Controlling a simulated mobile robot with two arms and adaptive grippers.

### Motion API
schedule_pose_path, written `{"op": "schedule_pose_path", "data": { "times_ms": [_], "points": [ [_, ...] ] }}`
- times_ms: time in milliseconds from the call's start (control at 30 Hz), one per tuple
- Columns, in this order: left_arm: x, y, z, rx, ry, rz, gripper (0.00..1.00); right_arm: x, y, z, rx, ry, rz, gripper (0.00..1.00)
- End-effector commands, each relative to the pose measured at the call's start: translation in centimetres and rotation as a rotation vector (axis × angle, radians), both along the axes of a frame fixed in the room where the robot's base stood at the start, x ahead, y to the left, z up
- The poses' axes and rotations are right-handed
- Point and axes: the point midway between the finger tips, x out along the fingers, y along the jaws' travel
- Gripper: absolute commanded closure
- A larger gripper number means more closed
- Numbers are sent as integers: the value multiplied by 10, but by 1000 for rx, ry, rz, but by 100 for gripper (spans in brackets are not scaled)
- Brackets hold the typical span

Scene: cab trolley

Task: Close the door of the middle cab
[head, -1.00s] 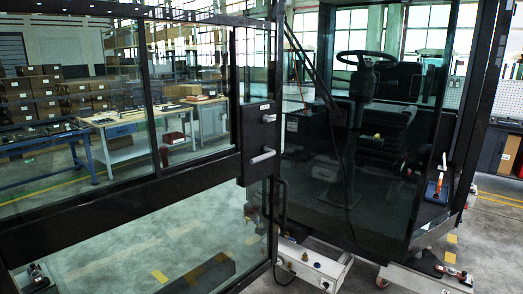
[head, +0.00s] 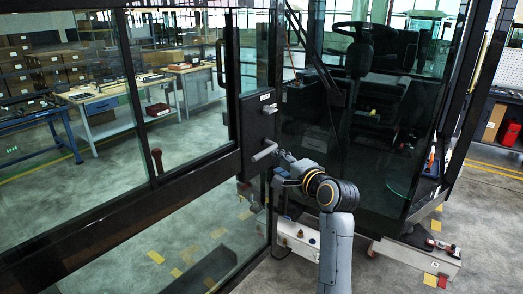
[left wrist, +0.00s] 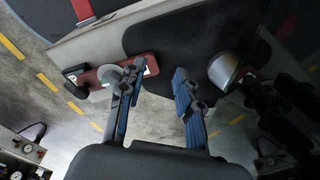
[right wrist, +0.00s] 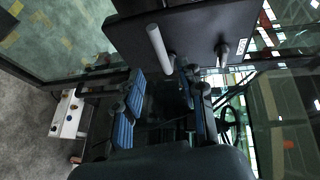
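The cab door (head: 200,176), a black-framed glass panel, stands open across the left of the head view. Its black lock box (head: 257,125) carries a grey bar handle (head: 265,150). My right gripper (head: 283,168) is beside the handle, at the door's free edge. In the right wrist view the handle (right wrist: 159,48) points down toward the gap between the open fingers (right wrist: 163,88); whether it touches them I cannot tell. My left gripper (left wrist: 152,82) shows only in the left wrist view, open, with a grey knob-like part near its left finger.
The cab interior with steering wheel (head: 352,30) and seat lies right of the door edge. A white box-like base part (head: 300,236) is low beneath the opening. Workbenches (head: 100,100) show behind the glass.

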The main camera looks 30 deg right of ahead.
Motion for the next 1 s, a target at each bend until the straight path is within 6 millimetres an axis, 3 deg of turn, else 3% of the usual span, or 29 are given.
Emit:
{"op": "schedule_pose_path", "data": {
  "times_ms": [300,500,967,1000],
  "points": [
    [-10,1,26,1,15,0,66,67,-6,-8,0,1,2,61],
    [-6,0,34,1,10,0,66,93,-9,-14,-2,1,1,61],
    [-3,-1,36,0,4,2,66,103,-10,-18,-3,-1,1,61],
    [-3,-1,36,0,4,2,66,103,-9,-18,-3,-1,1,69]
  ]
}}
